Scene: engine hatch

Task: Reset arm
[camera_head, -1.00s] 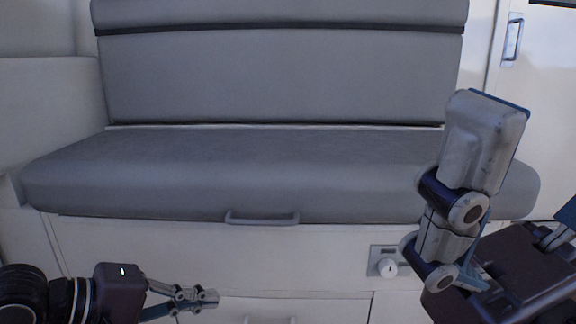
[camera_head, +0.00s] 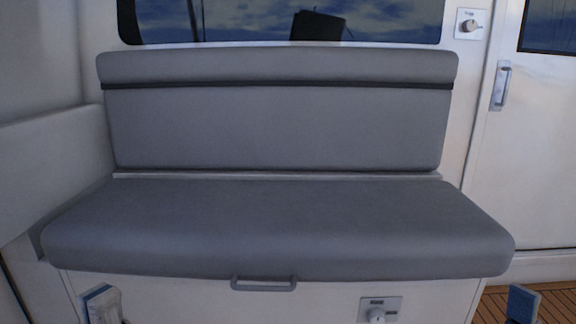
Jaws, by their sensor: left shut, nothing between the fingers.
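My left gripper (camera_head: 102,304) shows at the bottom left edge, in front of the white bench base; only its grey and blue finger end is in view, shut with nothing in it. A small blue part of my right gripper (camera_head: 522,304) shows at the bottom right edge, over the wooden floor. The rest of it is cut off by the frame, so I cannot see its jaws. Both arms are below the view.
A grey padded bench seat (camera_head: 280,228) with a handle (camera_head: 263,284) under its front edge fills the middle. A knob panel (camera_head: 378,311) is on the base. A door handle (camera_head: 501,86) and a switch (camera_head: 471,25) are at right. A window (camera_head: 390,18) is behind.

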